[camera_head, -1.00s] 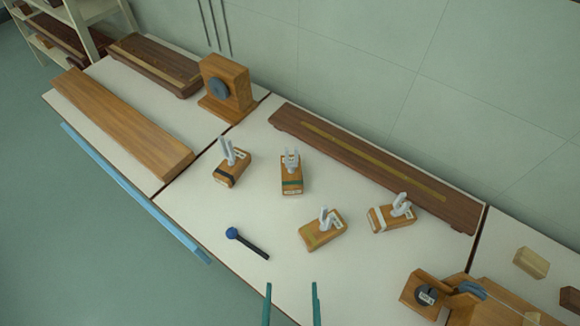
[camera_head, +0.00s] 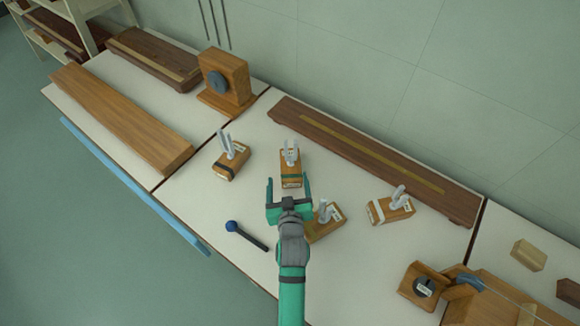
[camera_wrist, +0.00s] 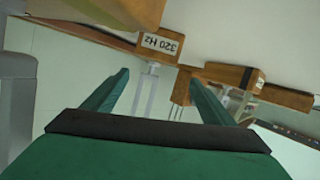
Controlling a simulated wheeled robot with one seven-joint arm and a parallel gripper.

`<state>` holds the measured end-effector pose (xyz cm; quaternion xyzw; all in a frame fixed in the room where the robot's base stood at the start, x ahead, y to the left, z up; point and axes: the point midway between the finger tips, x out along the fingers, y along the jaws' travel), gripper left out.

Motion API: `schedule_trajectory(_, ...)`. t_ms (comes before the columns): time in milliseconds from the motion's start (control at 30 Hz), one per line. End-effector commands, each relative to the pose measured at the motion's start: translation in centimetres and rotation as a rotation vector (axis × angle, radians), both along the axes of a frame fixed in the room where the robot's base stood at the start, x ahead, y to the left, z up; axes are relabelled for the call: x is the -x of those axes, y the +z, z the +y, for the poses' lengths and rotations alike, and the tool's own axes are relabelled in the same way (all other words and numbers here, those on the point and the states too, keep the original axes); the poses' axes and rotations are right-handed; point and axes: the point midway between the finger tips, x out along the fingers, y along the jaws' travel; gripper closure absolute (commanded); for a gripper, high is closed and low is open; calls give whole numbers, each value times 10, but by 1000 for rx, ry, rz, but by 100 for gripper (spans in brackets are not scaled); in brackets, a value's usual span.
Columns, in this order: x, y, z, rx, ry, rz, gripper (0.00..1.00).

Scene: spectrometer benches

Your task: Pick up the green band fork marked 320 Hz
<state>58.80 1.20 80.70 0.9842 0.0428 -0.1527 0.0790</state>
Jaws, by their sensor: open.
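The green band fork is a wooden block (camera_head: 291,182) with a dark green band around it and a pale two-pronged fork (camera_head: 290,156) standing up from it. It is at the middle of the near bench. My green gripper (camera_head: 288,186) is open, its fingers pointing at the block from the front, one to each side in the picture. In the wrist view, a block labelled 320 Hz (camera_wrist: 162,45) shows beyond and between my open fingers (camera_wrist: 160,76), with its pale prongs (camera_wrist: 145,95). I see nothing held. The green band is not clear in the wrist view.
Another fork block with a black band (camera_head: 231,161) stands to the left. A fork block (camera_head: 327,227) sits close to the right of my wrist, partly hidden. A white-banded block (camera_head: 390,208) is farther right. A blue-headed mallet (camera_head: 246,236) lies to the left.

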Motion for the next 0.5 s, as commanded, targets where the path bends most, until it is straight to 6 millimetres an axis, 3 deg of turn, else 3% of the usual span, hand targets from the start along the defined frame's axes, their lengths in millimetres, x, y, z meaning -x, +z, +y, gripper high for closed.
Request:
schedule_trajectory(33, -17, 7, -1, -1, 2, -2, 22)
schedule_trajectory(133, -39, 15, 0, -4, 10, 10, 22)
schedule_trajectory(200, -48, 10, -11, -51, -13, 41, 22)
schedule_trajectory(500, -70, 2, -19, -136, -40, 91, 22)
